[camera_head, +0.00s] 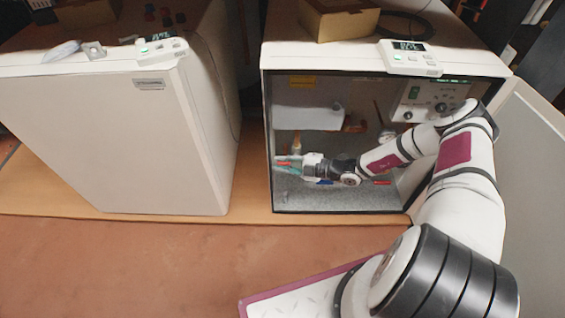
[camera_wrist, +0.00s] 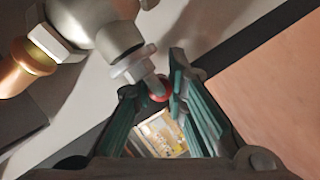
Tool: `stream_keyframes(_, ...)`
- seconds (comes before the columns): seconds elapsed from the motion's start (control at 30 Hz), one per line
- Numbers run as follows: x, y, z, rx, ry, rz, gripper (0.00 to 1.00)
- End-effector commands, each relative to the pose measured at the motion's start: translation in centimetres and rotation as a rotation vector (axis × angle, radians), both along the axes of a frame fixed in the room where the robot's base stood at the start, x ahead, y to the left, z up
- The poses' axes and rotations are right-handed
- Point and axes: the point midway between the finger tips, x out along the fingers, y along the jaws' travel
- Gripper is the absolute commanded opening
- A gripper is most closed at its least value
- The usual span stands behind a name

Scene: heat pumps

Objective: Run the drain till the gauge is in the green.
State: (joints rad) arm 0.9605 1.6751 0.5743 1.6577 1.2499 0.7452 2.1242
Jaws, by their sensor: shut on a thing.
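My gripper (camera_head: 290,168) reaches into the open heat pump cabinet (camera_head: 265,140) on the right, near the floor of its left side. In the wrist view my gripper (camera_wrist: 156,98) has its teal fingers on either side of a red-ended valve handle (camera_wrist: 158,88) and is shut on it. The handle joins a grey metal valve body (camera_wrist: 95,22) by a hex nut and short stem. A brass fitting (camera_wrist: 27,65) is on the valve's left. In the head view a brass fitting (camera_head: 296,144) stands just above my gripper.
The open door (camera_head: 535,150) stands to the right of my arm. A control panel (camera_head: 432,100) is inside the cabinet, upper right. A cardboard box (camera_head: 340,20) and a display unit (camera_head: 409,57) sit on top. A closed white cabinet (camera_head: 150,140) stands left.

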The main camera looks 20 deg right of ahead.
Motion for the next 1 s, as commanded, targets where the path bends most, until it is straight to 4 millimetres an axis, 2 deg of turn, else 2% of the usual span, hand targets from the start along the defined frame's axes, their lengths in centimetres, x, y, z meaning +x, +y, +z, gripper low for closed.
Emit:
stream_keyframes(0.27, -0.1, 0.0, -0.1, -0.095, 0.033, 0.002, 0.00)
stream_keyframes(1.0, -0.4, -0.6, -2.0, -0.498, 0.163, 0.001, 0.00)
